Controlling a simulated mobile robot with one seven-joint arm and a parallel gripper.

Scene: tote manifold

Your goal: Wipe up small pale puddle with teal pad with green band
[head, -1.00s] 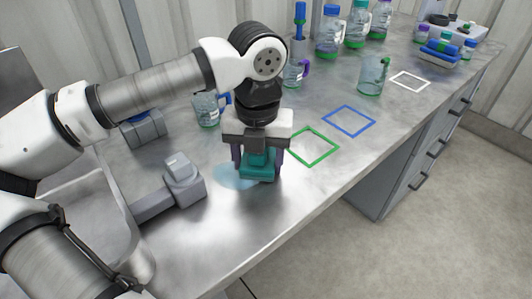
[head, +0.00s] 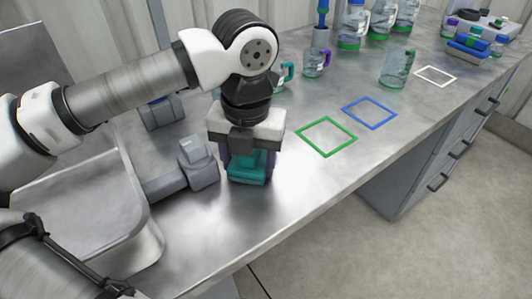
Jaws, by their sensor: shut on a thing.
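The teal pad (head: 247,170) is held in my gripper (head: 250,158), low over the metal counter and seemingly against it. The gripper's dark fingers are closed on either side of the pad. I cannot make out the green band clearly. The small pale puddle does not show in the head view now; any of it under or behind the pad is hidden.
A grey tap-like fitting (head: 199,165) stands close left of the pad, beside a sink basin (head: 95,225). Green (head: 327,153) and blue (head: 369,125) outlined squares lie to the right. Bottles and mugs (head: 317,63) stand at the back. The counter's front is clear.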

